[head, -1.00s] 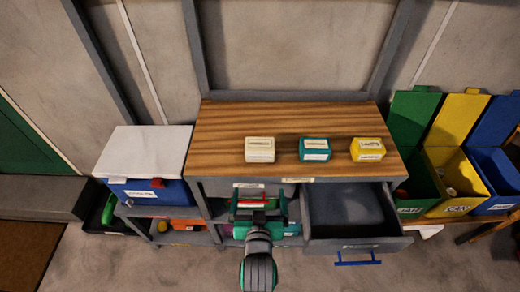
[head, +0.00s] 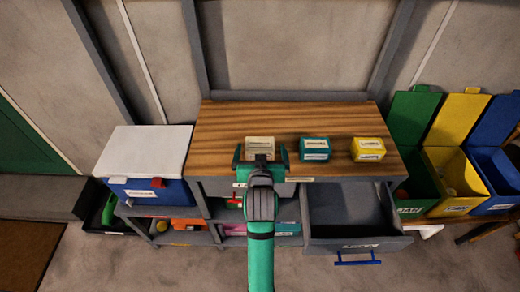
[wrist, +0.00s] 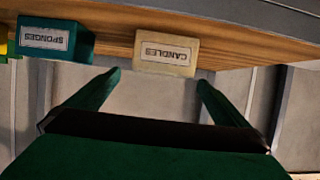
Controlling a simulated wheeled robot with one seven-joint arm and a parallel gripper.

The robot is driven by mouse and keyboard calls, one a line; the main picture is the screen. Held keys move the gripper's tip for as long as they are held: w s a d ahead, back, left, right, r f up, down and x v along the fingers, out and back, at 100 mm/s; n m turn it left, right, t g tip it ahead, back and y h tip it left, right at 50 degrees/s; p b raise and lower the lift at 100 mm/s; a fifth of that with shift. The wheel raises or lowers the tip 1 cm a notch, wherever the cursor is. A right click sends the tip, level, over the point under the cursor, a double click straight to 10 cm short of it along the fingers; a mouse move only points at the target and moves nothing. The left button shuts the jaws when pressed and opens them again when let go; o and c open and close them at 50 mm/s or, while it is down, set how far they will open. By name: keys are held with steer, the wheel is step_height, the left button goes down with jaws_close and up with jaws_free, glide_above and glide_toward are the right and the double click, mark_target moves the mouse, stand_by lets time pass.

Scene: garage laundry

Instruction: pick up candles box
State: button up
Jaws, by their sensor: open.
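The candles box (head: 260,144) is a small cream box on the wooden worktop, near its front edge. In the wrist view its label reads CANDLES upside down, and the box (wrist: 165,45) sits just beyond the fingertips. My gripper (head: 261,154) is open and empty, in front of the box at the worktop's front edge. Its two green fingers are spread to either side of the box, as the wrist view (wrist: 159,78) also shows. The lower front of the box is partly hidden by my gripper in the head view.
A teal sponges box (head: 315,149) and a yellow box (head: 368,149) stand to the right on the worktop (head: 225,125). An open drawer (head: 345,208) juts out below, at right. A blue cooler with a white lid (head: 147,152) stands left. Open colored bins (head: 458,180) stand at right.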

mark_target(260, 148)
steer(key=shift+f+x, duration=0.2)
steer(key=shift+x, duration=1.2)
steer(key=shift+f+x, duration=0.15)
steer(key=shift+x, duration=1.25)
steer(key=shift+s+a, duration=0.15)
steer(key=shift+s, duration=0.05)
steer(key=c, duration=1.2)
